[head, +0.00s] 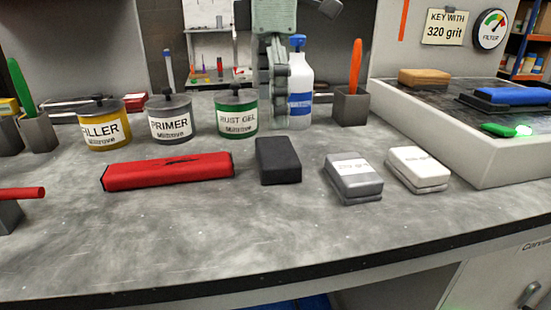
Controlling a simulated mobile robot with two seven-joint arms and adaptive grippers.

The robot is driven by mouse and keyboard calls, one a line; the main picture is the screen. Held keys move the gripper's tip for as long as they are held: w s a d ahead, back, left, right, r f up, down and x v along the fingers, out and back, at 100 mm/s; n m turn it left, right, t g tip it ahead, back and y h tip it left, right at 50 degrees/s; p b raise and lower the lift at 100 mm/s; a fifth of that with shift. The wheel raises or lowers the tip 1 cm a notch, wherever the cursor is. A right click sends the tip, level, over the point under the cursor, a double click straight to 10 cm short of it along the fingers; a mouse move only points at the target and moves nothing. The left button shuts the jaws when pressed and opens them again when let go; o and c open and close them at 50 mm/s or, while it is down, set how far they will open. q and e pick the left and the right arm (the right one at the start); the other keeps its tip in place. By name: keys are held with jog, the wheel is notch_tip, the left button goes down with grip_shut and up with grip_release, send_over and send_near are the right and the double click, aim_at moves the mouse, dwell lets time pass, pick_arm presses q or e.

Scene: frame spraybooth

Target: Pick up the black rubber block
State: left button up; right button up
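The black rubber block (278,161) lies flat on the grey worktop, near the middle of the head view. It is a plain dark rectangular block, and its top and front faces show. It stands apart from its neighbours, with a long red block (168,171) to its left and a grey labelled block (354,178) to its right. Nothing covers it.
Yellow FILLER (103,130), grey PRIMER (170,125) and green RUST GEL (237,119) cans stand behind the blocks. A white spray bottle (299,90) is behind, partly hidden by a grey-green upright object. A white labelled block (418,168) lies right. The front worktop is clear.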

aim_at(274, 149)
pick_arm(q)
jog(key=f, duration=0.7)
jog(key=shift+w+d+f, duration=0.2)
jog(key=shift+f, duration=0.2)
jog(key=shift+c, duration=0.5)
jog(key=c, duration=1)
jog(key=shift+r, duration=0.1)
